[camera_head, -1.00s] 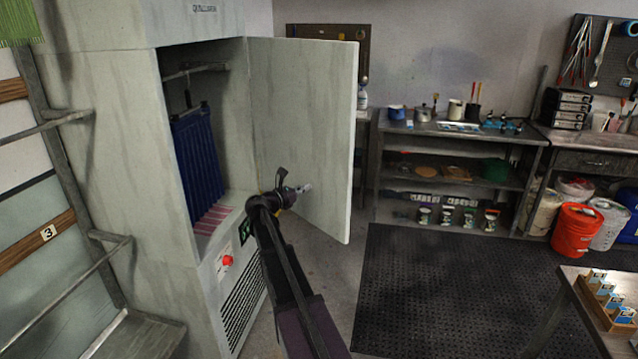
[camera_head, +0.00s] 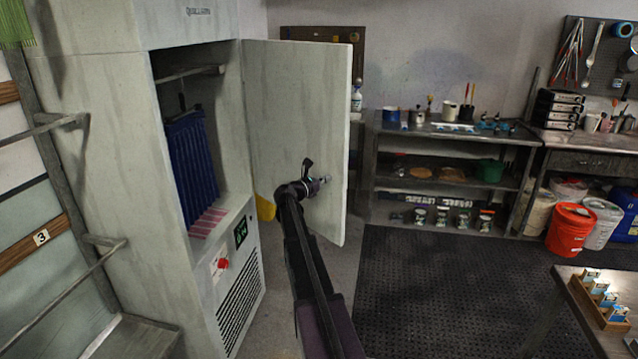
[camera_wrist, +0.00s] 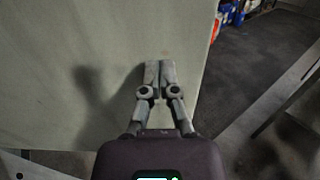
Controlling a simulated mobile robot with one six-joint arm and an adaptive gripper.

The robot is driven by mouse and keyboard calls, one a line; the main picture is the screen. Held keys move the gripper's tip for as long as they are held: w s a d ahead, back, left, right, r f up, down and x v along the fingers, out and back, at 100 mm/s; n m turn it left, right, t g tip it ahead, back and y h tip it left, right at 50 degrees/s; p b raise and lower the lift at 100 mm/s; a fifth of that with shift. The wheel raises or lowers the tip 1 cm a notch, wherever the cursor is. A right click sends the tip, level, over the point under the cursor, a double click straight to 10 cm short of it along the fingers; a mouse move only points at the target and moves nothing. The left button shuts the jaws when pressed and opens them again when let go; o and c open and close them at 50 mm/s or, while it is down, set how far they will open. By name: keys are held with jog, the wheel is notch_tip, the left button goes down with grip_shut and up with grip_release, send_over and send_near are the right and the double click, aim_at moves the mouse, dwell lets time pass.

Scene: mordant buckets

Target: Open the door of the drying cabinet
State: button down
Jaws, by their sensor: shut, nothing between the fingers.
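The drying cabinet (camera_head: 110,150) stands at the left in the head view. Its pale grey-green door (camera_head: 295,110) is swung wide open to the right, and the inside shows. Dark blue cloth (camera_head: 192,170) hangs from a rail inside. My gripper (camera_head: 326,180) is in front of the door's inner face, near its lower free edge. In the wrist view, my gripper's fingers (camera_wrist: 159,72) are closed together and empty, pointing at the door panel (camera_wrist: 70,60). I cannot tell whether they touch it. No handle shows on this face.
A grey shelf bench (camera_head: 450,135) with pots stands behind at the right. An orange bucket (camera_head: 571,229) is further right. A table corner (camera_head: 590,300) with a small wooden rack is at lower right. The dark floor mat (camera_head: 440,285) is clear.

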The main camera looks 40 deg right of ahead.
jog(key=shift+d, duration=0.65)
jog(key=shift+w, duration=0.15)
